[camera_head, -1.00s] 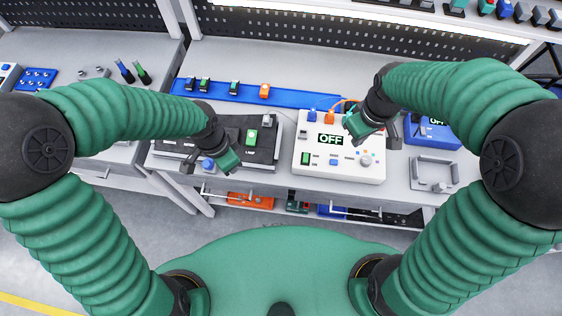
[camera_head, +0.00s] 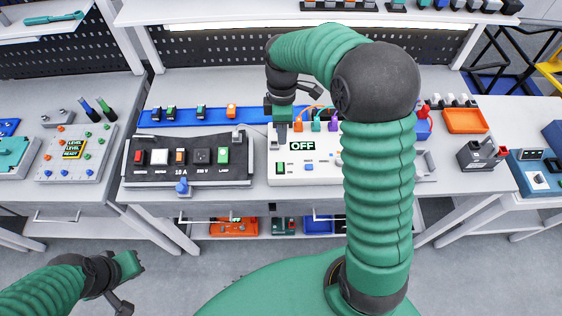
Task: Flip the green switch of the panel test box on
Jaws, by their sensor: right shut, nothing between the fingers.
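The white box (camera_head: 330,178) with the lit OFF display (camera_head: 302,146) stands on the bench in the middle. I take it for the panel test box. A small green switch (camera_head: 279,194) is at its front left. My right gripper (camera_head: 282,140) is shut and empty, pointing down at the box's back left corner, left of the display. Whether it touches the box is unclear. The gripper covers that corner, and my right arm hides the box's right part. My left gripper (camera_head: 126,284) is low at the left, away from the bench; its jaw opening is unclear.
A blue rail (camera_head: 185,116) with small switches runs behind. Cables rise near the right gripper. An orange tray (camera_head: 465,120) stands at the right.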

